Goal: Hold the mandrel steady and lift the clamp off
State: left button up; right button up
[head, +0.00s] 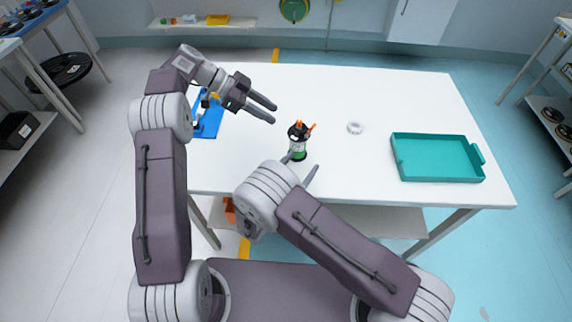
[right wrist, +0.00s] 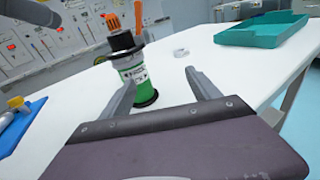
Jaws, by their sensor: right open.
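The mandrel (head: 297,150) stands upright on the white table, a green cylinder with a white label and a black base. It also shows in the right wrist view (right wrist: 134,72). The clamp sits on its top, a black collar (right wrist: 122,42) with two orange handles (right wrist: 138,16) pointing up; the handles also show in the head view (head: 311,126). My right gripper (head: 302,162) is open and low at the mandrel's near side; in its wrist view the mandrel appears close to the left finger, contact unclear. My left gripper (head: 274,114) is open and empty, left of and above the clamp.
A white ring (head: 355,128) lies on the table right of the mandrel. A teal tray (head: 437,178) sits at the right. A blue stand (head: 208,122) is at the left, partly behind my left arm. The table (head: 400,95) is mostly clear at the back.

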aim_at(295, 149)
jog(key=a+n+t+y, duration=0.1)
jog(key=a, duration=0.1)
jog(key=a+n+y, duration=0.1)
jog(key=a, duration=0.1)
jog(key=shift+s+a+f+t, duration=0.15)
jog(key=shift+a+f+t, duration=0.05)
jog(key=shift+t, duration=0.2)
jog(key=x, duration=0.9)
jog(key=shift+d, duration=0.1)
